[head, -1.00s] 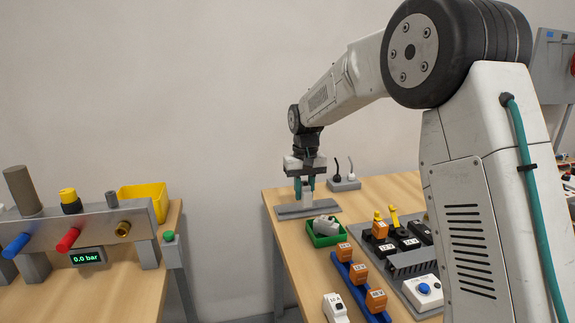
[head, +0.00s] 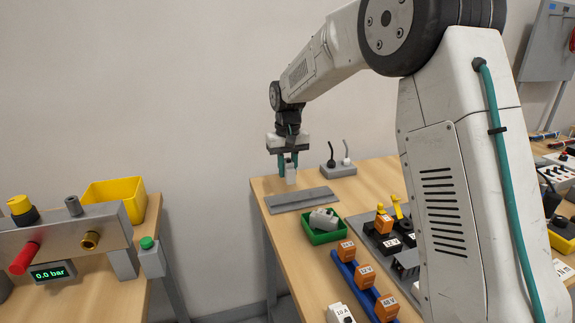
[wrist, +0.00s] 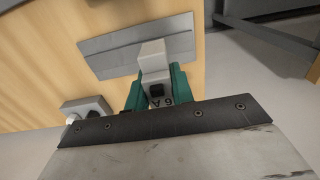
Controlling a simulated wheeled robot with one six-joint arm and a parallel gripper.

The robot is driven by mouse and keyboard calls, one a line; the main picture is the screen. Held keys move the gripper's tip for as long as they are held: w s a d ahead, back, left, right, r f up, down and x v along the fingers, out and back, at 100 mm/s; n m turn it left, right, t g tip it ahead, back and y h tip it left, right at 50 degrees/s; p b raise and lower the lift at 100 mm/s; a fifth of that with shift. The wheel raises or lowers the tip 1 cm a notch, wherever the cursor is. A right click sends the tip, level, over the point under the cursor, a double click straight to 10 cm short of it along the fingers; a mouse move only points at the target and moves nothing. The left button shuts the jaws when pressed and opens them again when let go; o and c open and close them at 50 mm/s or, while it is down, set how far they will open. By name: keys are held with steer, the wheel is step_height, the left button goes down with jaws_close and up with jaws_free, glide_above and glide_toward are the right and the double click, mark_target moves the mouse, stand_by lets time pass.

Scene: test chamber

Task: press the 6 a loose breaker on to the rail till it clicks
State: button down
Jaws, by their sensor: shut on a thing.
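The 6 A breaker (head: 291,176) is a small white block held upright between the teal fingers of my gripper (head: 289,166). In the wrist view the breaker (wrist: 154,62) shows its "6 A" label and dark toggle, with my gripper (wrist: 156,88) shut on it. The grey plate with the rail (head: 302,198) lies on the wooden bench below and slightly nearer the camera; it also shows in the wrist view (wrist: 110,58). The breaker appears just above or behind the plate's far edge. I cannot tell whether they touch, and its underside is hidden.
A green bin (head: 310,236) holding white pieces is in front. A blue rail with orange blocks (head: 346,268) is nearer. Bare bench lies left of the bin.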

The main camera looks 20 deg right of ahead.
glide_above(288, 199)
steer(key=shift+f, duration=2.95)
steer(key=shift+s+f, duration=0.1)
steer(key=shift+f, duration=1.15)
stand_by(0.3)
steer(key=c, duration=1.1)
jaws_free()
step_height(288, 199, up, 8)
steer(key=shift+r, duration=0.1)
steer(key=s+f, duration=0.2)
steer(key=shift+s+g, duration=0.35)
steer(key=shift+g, duration=0.05)
steer(key=s+d+r, duration=0.1)
steer(key=s+r, duration=0.2)
steer(key=s, duration=1)
steer(key=s+d+r+t, duration=0.1)
steer(key=s+r, duration=0.2)
steer(key=s, duration=1)
steer(key=s+d+r+t, duration=0.1)
steer(key=s+r, duration=0.2)
steer(key=s, duration=1.1)
steer(key=shift+s+r, duration=0.1)
steer(key=shift+r, duration=0.2)
